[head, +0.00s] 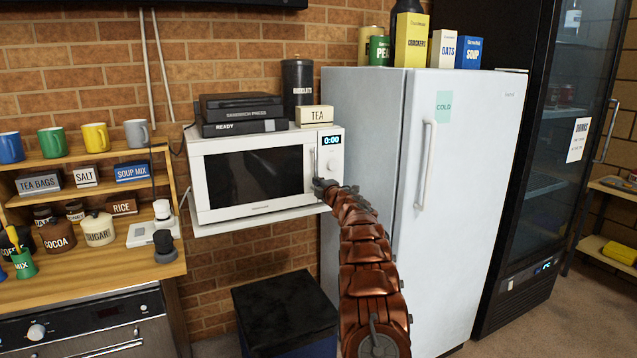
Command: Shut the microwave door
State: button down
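The white microwave (335,170) sits on a wall shelf against the brick wall in the head view. Its door (255,178) has a dark window and a vertical handle near its right edge. The door lies flush or nearly flush with the front; I cannot tell whether a small gap is left. My gripper (319,184) is at the lower end of the handle, at the end of my reddish-brown arm. It is small and dark here. I cannot tell whether it touches the door or whether its fingers are open.
A black sandwich press (240,112), a tea box (314,115) and a dark canister (297,88) stand on the microwave. A white fridge (365,130) stands close on the right. A wooden shelf unit (90,265) is on the left. A black-lidded bin (285,308) stands below.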

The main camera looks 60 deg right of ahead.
jog(key=shift+w+a+r+b, duration=0.2)
jog(key=shift+r+b, duration=0.1)
jog(key=shift+b, duration=0.35)
jog(key=b+v, duration=0.8)
jog(key=v, duration=0.5)
jog(key=shift+s+d+f, duration=0.25)
jog(key=shift+s+f, duration=0.05)
